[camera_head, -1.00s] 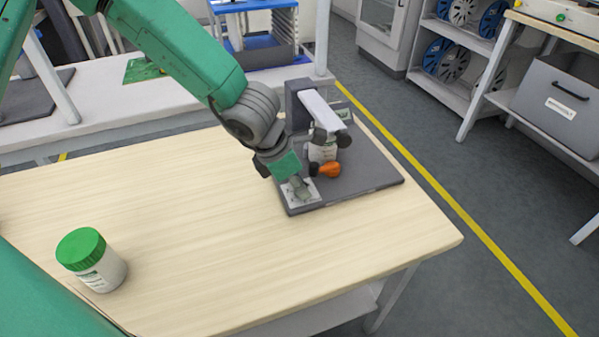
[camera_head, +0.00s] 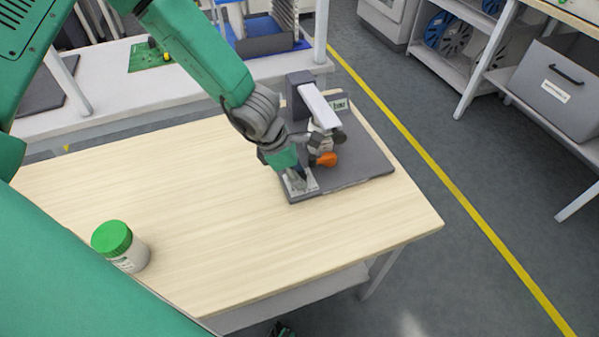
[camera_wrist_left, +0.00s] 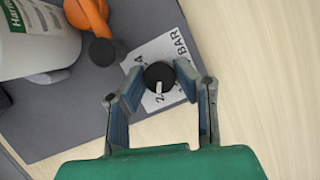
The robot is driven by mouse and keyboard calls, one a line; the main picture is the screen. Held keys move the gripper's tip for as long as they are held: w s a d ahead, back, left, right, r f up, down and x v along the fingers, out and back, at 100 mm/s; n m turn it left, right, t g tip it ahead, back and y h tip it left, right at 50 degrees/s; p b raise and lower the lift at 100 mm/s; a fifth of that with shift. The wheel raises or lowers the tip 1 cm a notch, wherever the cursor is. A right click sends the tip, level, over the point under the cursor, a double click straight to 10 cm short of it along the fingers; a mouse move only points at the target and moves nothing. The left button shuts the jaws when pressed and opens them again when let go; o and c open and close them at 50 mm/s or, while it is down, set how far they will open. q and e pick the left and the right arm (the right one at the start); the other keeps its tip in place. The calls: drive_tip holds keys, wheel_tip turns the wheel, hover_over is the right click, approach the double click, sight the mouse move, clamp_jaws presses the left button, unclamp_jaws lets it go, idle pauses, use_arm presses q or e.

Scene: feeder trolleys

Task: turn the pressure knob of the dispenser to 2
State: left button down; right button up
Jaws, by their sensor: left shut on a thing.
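The dispenser (camera_head: 316,106) stands on a dark grey base plate at the table's far right corner. Its black pressure knob (camera_wrist_left: 158,75) sits on a white scale plate (camera_wrist_left: 150,58) marked BAR, with a 4 and a 2 partly visible. The knob's white pointer line points down in the left wrist view, towards the 2. My left gripper (camera_head: 297,185) reaches down over the scale plate and hides the knob in the head view. In the left wrist view its fingers (camera_wrist_left: 157,83) are closed in around the knob from both sides.
A white labelled container (camera_wrist_left: 35,38) and an orange part (camera_wrist_left: 88,20) with a dark ball end are close to the left finger. A green-lidded jar (camera_head: 120,245) stands on the table's near left. The wooden tabletop (camera_head: 200,200) between is clear.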

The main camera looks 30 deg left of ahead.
use_arm(q)
drive_tip(key=c, duration=1.3)
unclamp_jaws()
drive_tip(key=shift+w+r, duration=0.15)
drive_tip(key=shift+w, duration=0.15)
drive_tip(key=shift+o, duration=0.2)
drive_tip(key=shift+s, duration=0.1)
drive_tip(key=shift+s+a+r, duration=0.1)
drive_tip(key=shift+a+r, duration=0.05)
drive_tip(key=shift+r, duration=0.05)
drive_tip(key=v, duration=1.1)
drive_tip(key=shift+a, duration=0.2)
